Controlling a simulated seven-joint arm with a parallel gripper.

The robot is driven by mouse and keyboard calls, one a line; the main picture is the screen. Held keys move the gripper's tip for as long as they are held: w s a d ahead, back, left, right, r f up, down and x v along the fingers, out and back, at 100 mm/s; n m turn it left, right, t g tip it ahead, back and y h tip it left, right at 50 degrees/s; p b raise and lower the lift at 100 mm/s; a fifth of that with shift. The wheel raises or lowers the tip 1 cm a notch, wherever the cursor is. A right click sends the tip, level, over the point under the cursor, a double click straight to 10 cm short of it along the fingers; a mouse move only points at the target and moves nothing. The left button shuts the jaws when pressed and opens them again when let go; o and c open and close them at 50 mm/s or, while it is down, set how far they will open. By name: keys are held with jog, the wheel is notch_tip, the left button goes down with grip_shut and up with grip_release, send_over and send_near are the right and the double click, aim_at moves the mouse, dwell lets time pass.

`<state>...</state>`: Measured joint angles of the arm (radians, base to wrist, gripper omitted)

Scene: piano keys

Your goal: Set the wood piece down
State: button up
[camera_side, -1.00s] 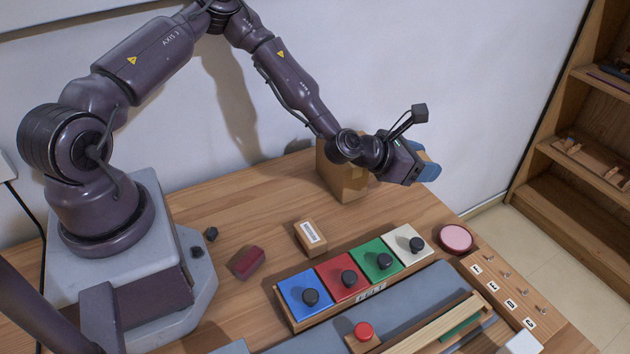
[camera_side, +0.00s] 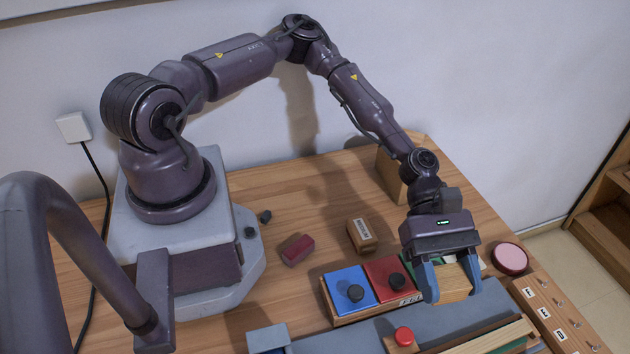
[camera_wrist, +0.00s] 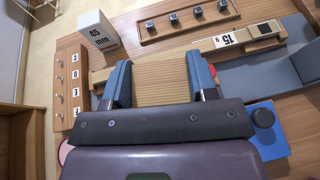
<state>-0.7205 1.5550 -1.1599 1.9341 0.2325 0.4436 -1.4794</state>
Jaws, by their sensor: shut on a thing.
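The wood piece (camera_side: 453,284) is a light tan block held between the blue fingers of my gripper (camera_side: 456,298) in the side view. In the wrist view the wood piece (camera_wrist: 160,91) shows as a ribbed face between the fingertips of my gripper (camera_wrist: 158,72). My gripper points down and is shut on it, in front of the green and white end of the row of coloured panels. The fingers and piece hide much of that end. I cannot tell whether the piece touches anything below.
Blue (camera_side: 350,288) and red (camera_side: 389,279) panels with black knobs stand left of my gripper. A red button (camera_side: 404,336) is in front, a pink disc (camera_side: 510,258) to the right. A labelled box (camera_side: 361,235) and dark red block (camera_side: 297,249) lie behind on open tabletop.

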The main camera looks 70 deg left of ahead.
jog(key=s+m+g+y, duration=0.7)
jog(key=s+m+g, duration=0.3)
jog(key=m, duration=0.1)
jog(key=s+a+f+m+t+y, duration=0.1)
jog(key=s+a+m+y, duration=0.4)
jog(key=a+m+y, duration=0.3)
jog(key=s+a+f+m+t+y, duration=0.1)
jog(key=s+a+m+y, duration=0.45)
jog(key=a+y, duration=0.4)
jog(key=a+r+m+t+y, duration=0.2)
jog(key=a+r+m+t, duration=0.25)
jog(key=a, duration=0.85)
send_over(312, 181)
jog(key=shift+m+h, duration=0.25)
jog(key=shift+m, duration=0.15)
jog(key=f, duration=0.5)
jog(key=s+f, duration=0.1)
jog(key=f, duration=0.2)
jog(key=shift+d, duration=0.1)
jog(key=shift+w+f, duration=0.2)
jog(key=shift+f, duration=0.05)
jog(key=shift+w+f, duration=0.15)
jog(key=shift+f, duration=0.75)
jog(key=shift+w+f, duration=0.1)
jog(key=shift+f, duration=0.8)
jog(key=o, duration=0.9)
